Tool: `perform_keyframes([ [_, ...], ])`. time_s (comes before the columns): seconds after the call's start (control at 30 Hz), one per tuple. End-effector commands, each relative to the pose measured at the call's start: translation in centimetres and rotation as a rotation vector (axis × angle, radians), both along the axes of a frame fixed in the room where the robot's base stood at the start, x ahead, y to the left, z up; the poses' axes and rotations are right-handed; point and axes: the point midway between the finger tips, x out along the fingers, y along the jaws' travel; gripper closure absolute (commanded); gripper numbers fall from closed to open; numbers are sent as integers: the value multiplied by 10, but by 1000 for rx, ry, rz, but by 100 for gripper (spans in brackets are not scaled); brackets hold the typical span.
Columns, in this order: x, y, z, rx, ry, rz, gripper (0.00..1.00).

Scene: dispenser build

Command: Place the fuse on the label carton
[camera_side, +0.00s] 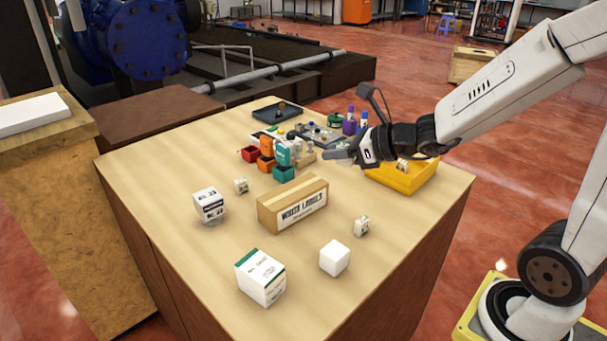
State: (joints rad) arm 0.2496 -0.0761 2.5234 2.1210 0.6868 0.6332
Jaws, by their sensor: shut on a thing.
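The label carton (292,206) is a tan box with a white printed label on its front, standing near the middle of the table. Its top is bare. My gripper (330,155) is behind and above the carton, to the right of its middle, pointing left. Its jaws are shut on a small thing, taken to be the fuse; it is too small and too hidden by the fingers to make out. The gripper is apart from the carton.
Red, orange and teal bins (268,155) stand just left of my gripper. A yellow tray (405,177) is below my wrist. Small white boxes (261,277) stand around the carton. A dark tray (277,113) and purple-capped bottles (350,122) are at the back.

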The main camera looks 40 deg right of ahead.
Motion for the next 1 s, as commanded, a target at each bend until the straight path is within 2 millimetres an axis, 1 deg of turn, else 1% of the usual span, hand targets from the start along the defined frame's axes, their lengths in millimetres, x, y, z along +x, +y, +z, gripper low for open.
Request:
perform_keyframes([
  [0.1,-3,6,2,-2,0,16,100],
  [0.23,-4,7,2,-3,1,18,100],
  [0.47,2,7,0,0,1,17,100],
  [0.67,18,7,-8,0,3,18,100],
  [1.0,55,7,-25,-1,2,18,100],
])
